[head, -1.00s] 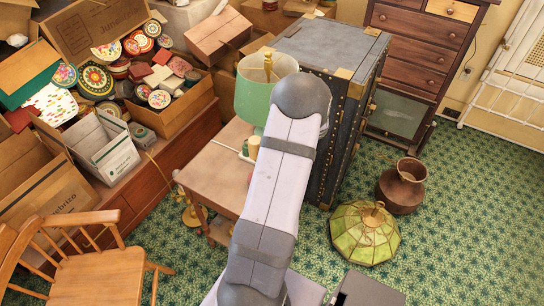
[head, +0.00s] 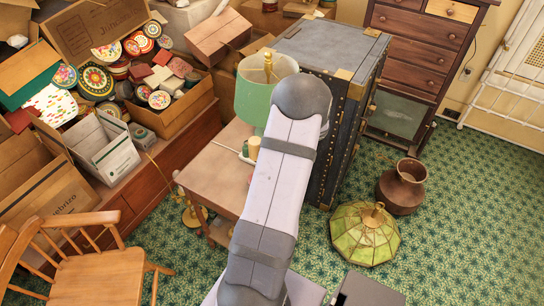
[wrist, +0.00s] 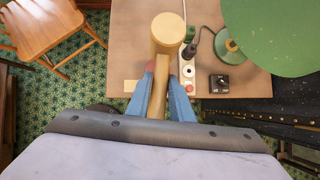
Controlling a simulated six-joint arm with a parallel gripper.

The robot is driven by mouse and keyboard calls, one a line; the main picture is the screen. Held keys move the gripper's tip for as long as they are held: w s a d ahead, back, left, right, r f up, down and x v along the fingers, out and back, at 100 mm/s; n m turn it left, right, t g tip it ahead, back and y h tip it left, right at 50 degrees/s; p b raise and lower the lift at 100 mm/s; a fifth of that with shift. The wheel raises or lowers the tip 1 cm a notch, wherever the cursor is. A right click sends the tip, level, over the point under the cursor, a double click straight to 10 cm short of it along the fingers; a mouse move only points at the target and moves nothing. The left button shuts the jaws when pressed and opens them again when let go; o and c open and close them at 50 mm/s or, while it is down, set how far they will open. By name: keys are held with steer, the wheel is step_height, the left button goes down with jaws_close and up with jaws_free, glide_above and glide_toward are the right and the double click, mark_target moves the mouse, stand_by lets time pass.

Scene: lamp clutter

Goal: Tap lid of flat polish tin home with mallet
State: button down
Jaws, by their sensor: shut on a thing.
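My gripper (wrist: 161,78) has two blue fingers shut on the handle of a pale wooden mallet (wrist: 168,31) in the wrist view. The round mallet head is beyond the fingertips, over the wooden table (wrist: 130,50). The area under the mallet is hidden, and my arm covers much of the table in the head view.
A power strip (wrist: 188,83) with plugs and a small dark box (wrist: 219,83) are right of the mallet. A green-shaded lamp (head: 264,92) stands at the table's back. A trunk (head: 325,85) is close on the right, a chair (head: 95,272) at the left.

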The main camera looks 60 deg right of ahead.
step_height(320, 180, down, 10)
steer(key=f+b, duration=0.1)
steer(key=b, duration=0.8)
step_height(320, 180, up, 11)
steer(key=p, duration=1)
steer(key=shift+r, duration=0.2)
steer(key=shift+f, duration=0.1)
